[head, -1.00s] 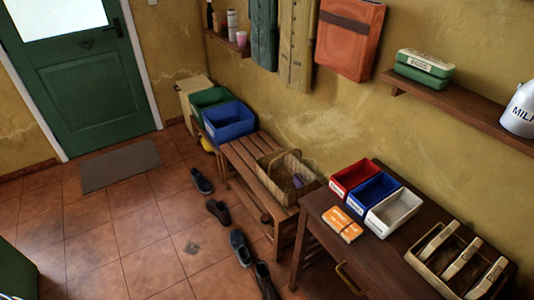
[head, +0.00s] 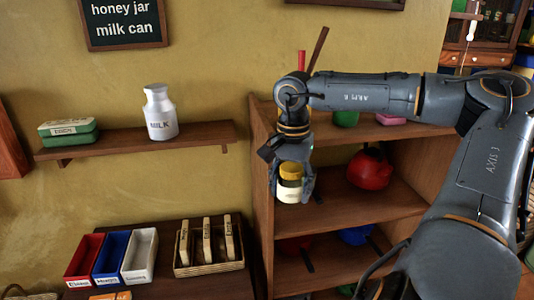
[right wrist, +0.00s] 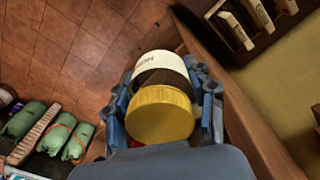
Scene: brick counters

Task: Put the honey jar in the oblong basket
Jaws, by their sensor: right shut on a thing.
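The honey jar, a pale jar (head: 289,194) with a yellow lid, is held upright in my right gripper (head: 293,183), in front of the shelf unit. The handled basket on the bench seen earlier is not clearly in view now. My left gripper is not in view.
Red (head: 83,260), blue (head: 112,258) and white (head: 140,256) bins stand left of the oblong basket. A milk can (head: 160,115) and green tin (head: 68,132) stand on the wall shelf. The shelf unit (head: 262,180) holds a red kettle (head: 370,168).

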